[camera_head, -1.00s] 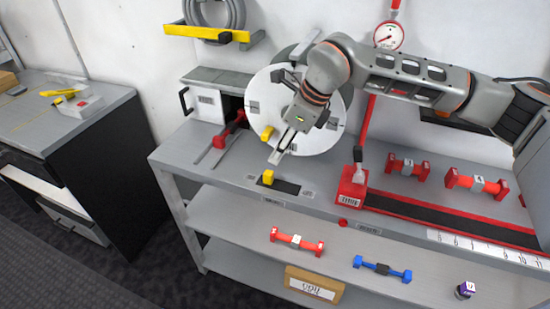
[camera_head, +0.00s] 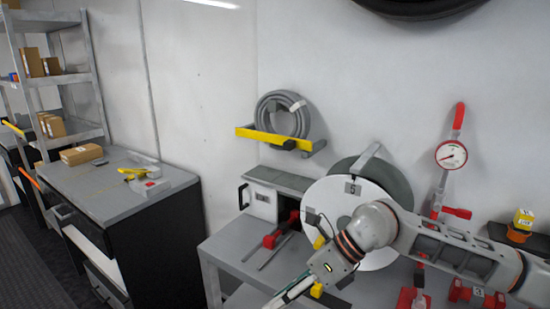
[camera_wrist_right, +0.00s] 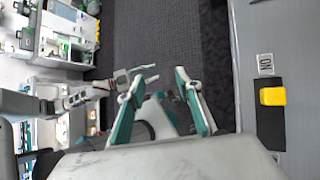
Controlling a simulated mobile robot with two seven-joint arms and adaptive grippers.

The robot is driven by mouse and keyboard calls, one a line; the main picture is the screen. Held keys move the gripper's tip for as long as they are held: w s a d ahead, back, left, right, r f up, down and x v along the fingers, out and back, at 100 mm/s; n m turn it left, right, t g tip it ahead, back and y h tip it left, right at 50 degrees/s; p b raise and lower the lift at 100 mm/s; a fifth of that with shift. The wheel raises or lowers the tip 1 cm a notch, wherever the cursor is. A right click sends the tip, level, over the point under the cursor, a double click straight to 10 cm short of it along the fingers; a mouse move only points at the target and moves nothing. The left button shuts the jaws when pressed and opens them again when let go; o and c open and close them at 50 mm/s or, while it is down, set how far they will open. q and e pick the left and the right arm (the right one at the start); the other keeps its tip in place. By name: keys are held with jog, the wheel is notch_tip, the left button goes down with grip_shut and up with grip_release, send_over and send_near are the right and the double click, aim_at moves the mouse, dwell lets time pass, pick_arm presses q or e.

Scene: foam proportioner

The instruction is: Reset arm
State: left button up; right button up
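My right arm comes in from the right in the head view. Its gripper (camera_head: 288,292) points down and left, in front of the white disc and over the bench's left part, with the tips near the lower edge. In the right wrist view the two teal-and-grey fingers of this gripper (camera_wrist_right: 159,78) stand apart with nothing between them, over dark floor. My left gripper (camera_wrist_right: 152,73) shows small in the right wrist view, at the end of a grey arm from the left. Its two thin fingers look apart and empty. It is not in the head view.
The grey bench (camera_head: 232,258) carries the white disc (camera_head: 340,200) and red-handled lever (camera_head: 275,238). A yellow block (camera_wrist_right: 272,96) sits on a dark slot at the bench edge. A gauge (camera_head: 451,155) and a hose coil (camera_head: 283,115) hang behind. A black cabinet (camera_head: 165,235) stands left.

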jog(key=s+a+r+m+y, duration=0.6)
jog(key=a+y, duration=0.3)
jog(key=a, duration=0.1)
jog(key=w+d+f+m+t, duration=0.4)
jog(key=w+d+m+t, duration=0.25)
jog(key=m+t, duration=0.95)
jog(key=d+f+m+h, duration=0.9)
jog(key=f+m, duration=0.3)
jog(key=s+d+f+m+g+h, duration=0.1)
jog(key=s+d+f+m+h, duration=0.1)
jog(key=f, duration=0.5)
jog(key=s+d+f+m+g+h, duration=0.2)
jog(key=s+d+f+m, duration=0.2)
jog(key=s+d+f, duration=0.2)
jog(key=s+d+f+m+g+h, duration=0.1)
jog(key=s+d+f+m+h, duration=0.1)
jog(key=s+d+f, duration=0.2)
jog(key=s+f, duration=0.3)
jog(key=f, duration=0.1)
jog(key=shift+d+m+g, duration=0.25)
jog(key=shift+m+g, duration=0.05)
jog(key=shift+m, duration=0.1)
jog(key=shift+s+f, duration=0.1)
